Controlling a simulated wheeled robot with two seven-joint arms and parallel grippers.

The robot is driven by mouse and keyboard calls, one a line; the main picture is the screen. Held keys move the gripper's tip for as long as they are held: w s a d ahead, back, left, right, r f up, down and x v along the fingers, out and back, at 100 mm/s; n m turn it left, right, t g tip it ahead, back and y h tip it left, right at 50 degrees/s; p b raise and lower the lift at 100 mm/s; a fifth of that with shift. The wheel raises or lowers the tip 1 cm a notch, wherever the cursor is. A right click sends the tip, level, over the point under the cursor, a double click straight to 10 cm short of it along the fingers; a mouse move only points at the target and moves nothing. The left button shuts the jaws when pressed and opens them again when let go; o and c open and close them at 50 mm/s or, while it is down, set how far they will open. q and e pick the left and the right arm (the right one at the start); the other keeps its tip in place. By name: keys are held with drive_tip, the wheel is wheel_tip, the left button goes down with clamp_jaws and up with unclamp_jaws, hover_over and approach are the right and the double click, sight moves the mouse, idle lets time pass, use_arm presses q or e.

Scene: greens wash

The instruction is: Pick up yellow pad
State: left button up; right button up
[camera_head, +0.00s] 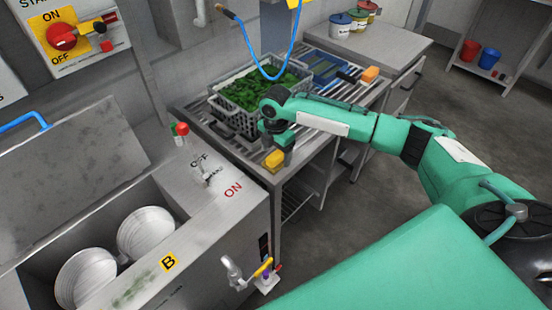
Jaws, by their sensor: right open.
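A small yellow pad (274,160) lies at the front left corner of the slatted metal table (320,160). My right arm reaches in from the right, and my right gripper (279,143) points down just above and behind the pad. The gripper is open. Its fingers are small and partly hidden, so I cannot tell whether they touch the pad. My left gripper is not in view.
A grey crate of greens (236,118) stands behind the gripper. An orange block (370,74) lies farther back on the table. A blue hose (247,45) hangs over the crate.

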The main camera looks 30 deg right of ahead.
sight(276, 155)
wheel_tip(276, 155, down, 2)
drive_tip(key=shift+f, duration=0.1)
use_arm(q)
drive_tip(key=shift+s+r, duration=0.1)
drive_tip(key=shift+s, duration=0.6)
use_arm(e)
drive_tip(key=shift+f, duration=0.2)
drive_tip(key=c, duration=1.1)
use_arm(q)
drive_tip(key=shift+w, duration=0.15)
use_arm(e)
drive_tip(key=shift+r, duration=0.1)
